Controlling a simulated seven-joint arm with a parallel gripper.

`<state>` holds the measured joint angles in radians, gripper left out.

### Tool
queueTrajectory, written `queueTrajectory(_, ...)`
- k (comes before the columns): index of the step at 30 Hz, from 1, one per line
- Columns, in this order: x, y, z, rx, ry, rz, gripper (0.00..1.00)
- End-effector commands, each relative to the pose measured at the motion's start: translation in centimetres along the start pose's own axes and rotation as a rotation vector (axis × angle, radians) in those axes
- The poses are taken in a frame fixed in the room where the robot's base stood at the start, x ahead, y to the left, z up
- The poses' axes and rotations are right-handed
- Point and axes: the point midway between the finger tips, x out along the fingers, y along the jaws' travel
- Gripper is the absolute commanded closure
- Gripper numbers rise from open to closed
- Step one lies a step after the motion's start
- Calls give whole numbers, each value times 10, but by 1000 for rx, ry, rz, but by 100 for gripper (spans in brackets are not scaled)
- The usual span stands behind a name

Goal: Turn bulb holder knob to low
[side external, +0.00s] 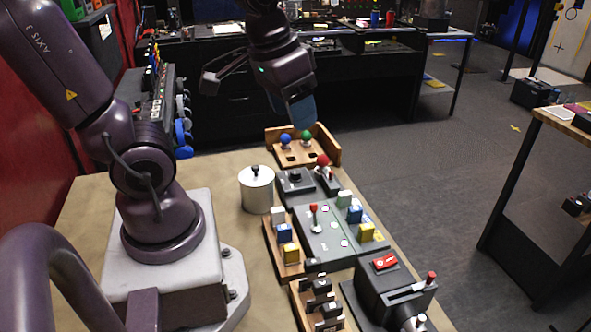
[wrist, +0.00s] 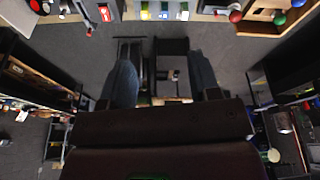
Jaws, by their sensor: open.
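I cannot read the knob's setting. The red bulb (wrist: 235,16) also shows at the top of the wrist view; the knob is not clear there. My gripper (side external: 298,118) is open and empty, raised above the far end of the table, above and beyond the knob.
A wooden rack (side external: 330,150) with a blue bulb (side external: 285,138) and a green bulb (side external: 306,136) stands behind the knob box. A white cylinder (side external: 257,190) stands to its left. Colored blocks, a red-handled lever (side external: 313,212) and a red rocker switch (side external: 385,261) are nearer.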

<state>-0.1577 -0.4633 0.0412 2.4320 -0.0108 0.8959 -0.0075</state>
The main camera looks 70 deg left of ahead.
Motion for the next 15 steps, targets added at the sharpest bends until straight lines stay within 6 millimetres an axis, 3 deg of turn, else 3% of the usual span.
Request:
queueTrajectory(7, 64, -72, -37, -467, -199, -49, 43)
queueTrajectory(15, 140, -164, -48, -1044, -300, -163, 43)
